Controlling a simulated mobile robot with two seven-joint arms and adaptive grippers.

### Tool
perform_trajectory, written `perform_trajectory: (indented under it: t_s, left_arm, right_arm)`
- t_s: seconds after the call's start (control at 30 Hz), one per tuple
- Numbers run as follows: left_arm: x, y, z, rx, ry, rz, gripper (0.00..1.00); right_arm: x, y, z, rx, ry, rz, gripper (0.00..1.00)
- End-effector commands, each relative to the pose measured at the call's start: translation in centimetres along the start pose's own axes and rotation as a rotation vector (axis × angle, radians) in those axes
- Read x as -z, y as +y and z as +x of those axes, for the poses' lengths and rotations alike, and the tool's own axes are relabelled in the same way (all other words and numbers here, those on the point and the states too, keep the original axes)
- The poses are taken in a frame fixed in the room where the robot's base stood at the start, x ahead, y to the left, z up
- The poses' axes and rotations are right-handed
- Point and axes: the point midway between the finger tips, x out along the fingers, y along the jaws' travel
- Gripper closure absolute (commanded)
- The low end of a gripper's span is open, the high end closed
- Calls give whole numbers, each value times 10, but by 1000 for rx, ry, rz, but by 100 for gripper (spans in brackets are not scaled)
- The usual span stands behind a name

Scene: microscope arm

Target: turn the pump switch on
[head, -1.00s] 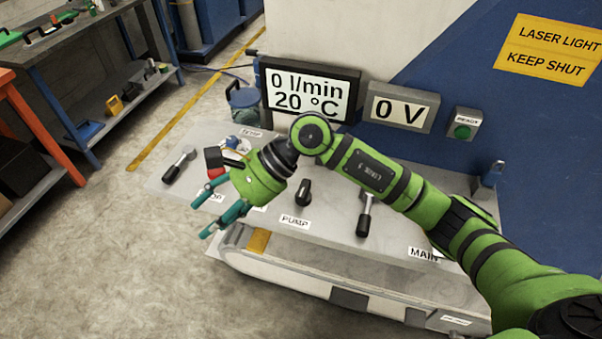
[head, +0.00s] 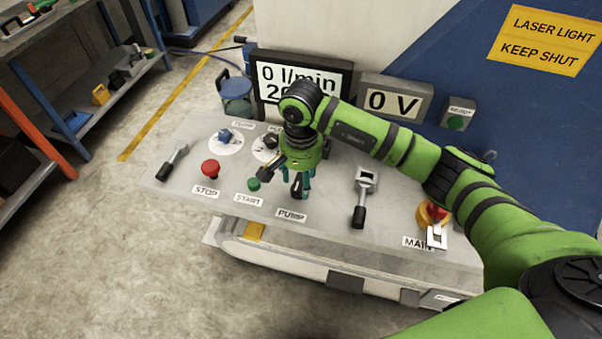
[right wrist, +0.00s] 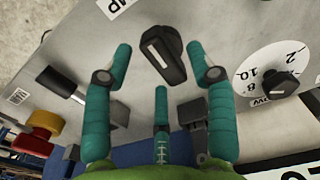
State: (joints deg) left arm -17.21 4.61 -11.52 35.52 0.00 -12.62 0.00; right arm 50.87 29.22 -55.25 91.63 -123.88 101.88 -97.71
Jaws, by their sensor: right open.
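The pump switch (head: 297,187) is a small black rotary knob just behind the PUMP label (head: 291,215) on the grey panel. My right gripper (head: 302,188) points down over it with teal fingers, hiding part of the knob. In the right wrist view the knob (right wrist: 163,55) lies between the fingertips of my open right gripper (right wrist: 160,66), with gaps on both sides and a white line on top running slantwise. Whether the fingers reach down around it I cannot tell. The flow display (head: 275,80) reads 0 l/min, its lower line partly hidden. My left gripper is out of view.
The red STOP button (head: 210,168) and green START button (head: 254,184) sit to the left. A black-handled lever (head: 359,213) stands to the right, then the red and yellow MAIN switch (head: 430,215). A numbered dial (right wrist: 275,82) is close beside the gripper.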

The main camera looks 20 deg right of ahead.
Motion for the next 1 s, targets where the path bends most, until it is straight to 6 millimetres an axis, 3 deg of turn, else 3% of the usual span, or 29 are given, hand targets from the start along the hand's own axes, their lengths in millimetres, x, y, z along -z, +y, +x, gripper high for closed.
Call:
perform_trajectory:
  t_s: [0.3, 0.43, 0.47, 0.77, 1.0]
  left_arm:
    - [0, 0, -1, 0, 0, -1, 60]
    - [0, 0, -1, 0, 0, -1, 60]
    - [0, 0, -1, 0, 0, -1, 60]
    - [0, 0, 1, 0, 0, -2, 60]
    - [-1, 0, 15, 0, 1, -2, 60]
  right_arm:
    - [0, 0, 4, 1, 0, 0, 43]
    - [0, 0, 4, 1, 0, 0, 95]
    - [0, 0, 4, 1, 0, 0, 100]
    - [0, 0, 5, 1, 1, 14, 100]
    - [0, 0, 7, 2, 2, 107, 100]
